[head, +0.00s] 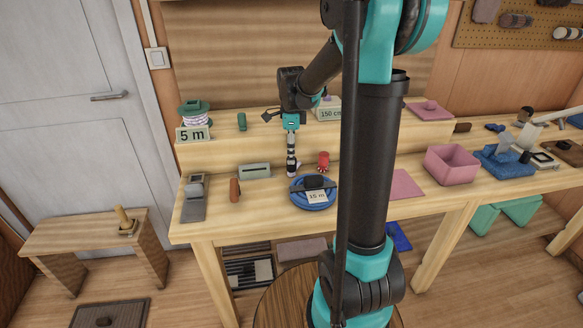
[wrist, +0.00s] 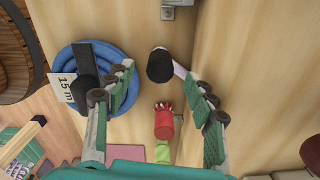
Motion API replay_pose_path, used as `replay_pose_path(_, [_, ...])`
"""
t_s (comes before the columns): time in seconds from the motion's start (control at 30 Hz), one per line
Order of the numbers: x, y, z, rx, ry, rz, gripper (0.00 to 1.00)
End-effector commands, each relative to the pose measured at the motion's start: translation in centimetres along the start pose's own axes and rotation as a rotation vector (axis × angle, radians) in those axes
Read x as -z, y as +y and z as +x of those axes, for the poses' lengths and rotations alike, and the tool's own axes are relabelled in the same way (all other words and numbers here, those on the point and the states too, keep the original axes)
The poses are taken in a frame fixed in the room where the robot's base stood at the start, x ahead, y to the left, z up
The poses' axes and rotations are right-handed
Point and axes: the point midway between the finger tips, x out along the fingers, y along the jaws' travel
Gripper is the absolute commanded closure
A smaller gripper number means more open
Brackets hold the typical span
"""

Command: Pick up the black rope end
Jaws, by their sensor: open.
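The black rope end (wrist: 159,66) shows in the wrist view as a dark rounded cap, with a short pale piece (wrist: 180,70) running off to its right. My gripper (wrist: 163,78) is open, and the cap appears between its fingertips in the picture. No contact shows, and the exact gap in depth cannot be told. In the head view my gripper (head: 291,158) points straight down over the workbench, left of the red object. The rope end is not clear there, as the fingers cover that spot.
A blue coil (head: 301,203) with a "15 m" label lies in front. A red object (head: 323,158) stands close by on the right; it also shows in the wrist view (wrist: 164,124). A grey-green holder (head: 254,171) sits to the left. The raised back shelf (head: 220,145) is behind.

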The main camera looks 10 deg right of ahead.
Motion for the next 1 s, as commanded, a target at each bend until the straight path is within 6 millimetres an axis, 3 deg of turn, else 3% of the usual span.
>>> replay_pose_path(0.23, [0.0, -0.1, 3.4, 0.0, 0.0, 0.0, 0.45])
replay_pose_path(0.57, [0.0, 0.0, 4.0, 0.0, 0.0, 0.0, 0.45])
replay_pose_path(1.0, [0.0, 0.0, 4.0, 0.0, 0.0, 0.0, 1.0])
